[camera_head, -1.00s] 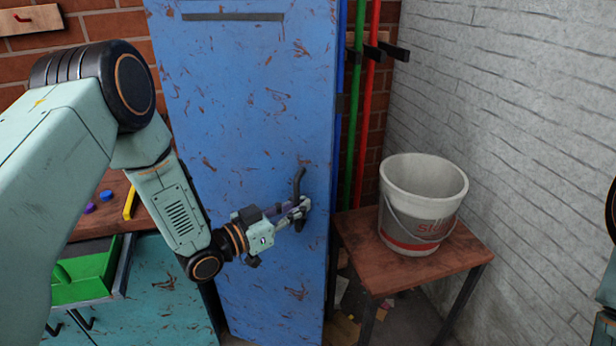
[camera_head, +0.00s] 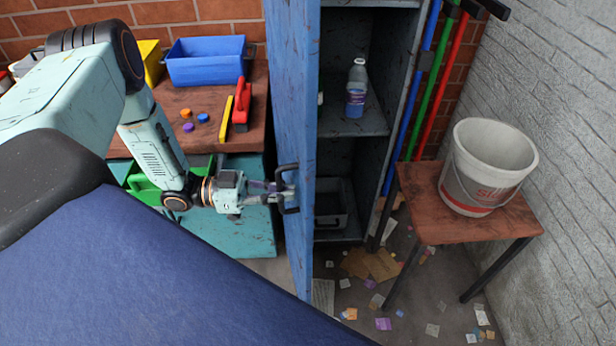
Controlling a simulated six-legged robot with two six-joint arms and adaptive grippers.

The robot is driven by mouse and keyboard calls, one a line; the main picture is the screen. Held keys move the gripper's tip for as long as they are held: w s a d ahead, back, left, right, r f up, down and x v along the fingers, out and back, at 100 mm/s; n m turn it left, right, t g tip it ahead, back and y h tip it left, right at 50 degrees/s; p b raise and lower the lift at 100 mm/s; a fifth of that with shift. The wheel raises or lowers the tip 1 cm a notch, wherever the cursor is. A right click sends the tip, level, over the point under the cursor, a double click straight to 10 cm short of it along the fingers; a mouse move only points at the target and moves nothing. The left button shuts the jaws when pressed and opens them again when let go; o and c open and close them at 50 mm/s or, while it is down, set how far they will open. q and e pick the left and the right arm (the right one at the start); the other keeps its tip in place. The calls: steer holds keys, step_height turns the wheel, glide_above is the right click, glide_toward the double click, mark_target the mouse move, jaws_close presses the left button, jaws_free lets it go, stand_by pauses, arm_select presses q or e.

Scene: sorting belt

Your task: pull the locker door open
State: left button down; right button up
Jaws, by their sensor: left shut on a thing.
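The blue locker door (camera_head: 292,110) stands well open, seen nearly edge-on, swung out to the left of the locker (camera_head: 372,135). My left gripper (camera_head: 284,192) is shut on the dark door handle (camera_head: 290,208) on the door's outer face. Inside the locker, a bottle with blue liquid (camera_head: 357,88) stands on a shelf and a grey bin (camera_head: 331,208) sits lower down. The fingertips are small and partly merge with the handle. My right gripper is not in view.
A wooden bench (camera_head: 190,110) with a blue bin (camera_head: 206,60) stands left of the door. At right, a bucket (camera_head: 488,165) rests on a small table (camera_head: 425,215). Paper scraps (camera_head: 372,264) litter the floor. A large dark blue surface fills the lower left.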

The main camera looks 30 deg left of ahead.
arm_select(q)
steer(key=p+v, duration=0.1)
steer(key=v, duration=0.2)
steer(key=shift+s+f, duration=0.1)
steer(key=shift+s, duration=0.1)
steer(key=c, duration=1.7)
jaws_free()
steer(key=v, duration=1.2)
steer(key=shift+a, duration=0.1)
